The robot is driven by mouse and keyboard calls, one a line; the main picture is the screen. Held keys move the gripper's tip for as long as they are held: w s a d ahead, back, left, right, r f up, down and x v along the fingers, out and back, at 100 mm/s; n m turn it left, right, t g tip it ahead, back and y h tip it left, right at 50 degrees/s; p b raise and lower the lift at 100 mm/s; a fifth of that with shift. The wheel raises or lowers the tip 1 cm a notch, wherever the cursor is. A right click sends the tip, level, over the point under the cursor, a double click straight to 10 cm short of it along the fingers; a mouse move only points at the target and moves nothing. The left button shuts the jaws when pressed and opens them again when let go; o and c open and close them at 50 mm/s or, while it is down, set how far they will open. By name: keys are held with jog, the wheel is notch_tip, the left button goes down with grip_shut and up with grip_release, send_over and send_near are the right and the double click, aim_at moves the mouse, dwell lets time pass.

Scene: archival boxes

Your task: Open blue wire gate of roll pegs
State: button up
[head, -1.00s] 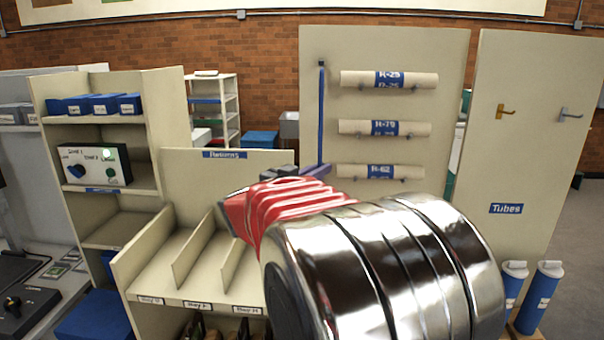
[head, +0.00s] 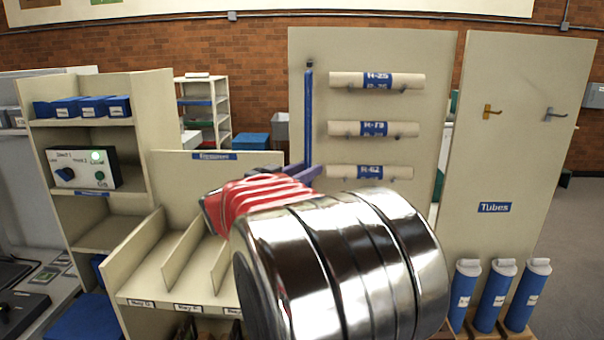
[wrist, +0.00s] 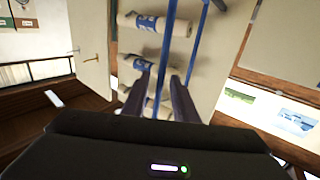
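The blue wire gate (head: 308,110) is an upright bar along the left edge of the cream peg board, near the left ends of the rolls. In the wrist view, blue wire (wrist: 165,60) runs lengthwise in the picture between my two dark fingers. Three cream rolls with blue labels lie on pegs: an upper (head: 377,81), a middle (head: 373,129) and a lower one (head: 370,172). My gripper (head: 308,172) is at the bar's lower part, fingers apart; it also shows in the wrist view (wrist: 159,98). I cannot tell whether the wire touches a finger.
A sorting shelf (head: 165,290) with dividers stands below left of my gripper. A panel (head: 520,150) labelled Tubes with two hooks stands right, with blue tubes (head: 498,290) below. A shelf unit (head: 150,110) with blue boxes stands left.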

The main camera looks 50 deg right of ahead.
jog(key=shift+f, duration=0.1)
jog(key=s+a, duration=0.1)
jog(key=a, duration=1.2)
jog(key=shift+a, duration=0.4)
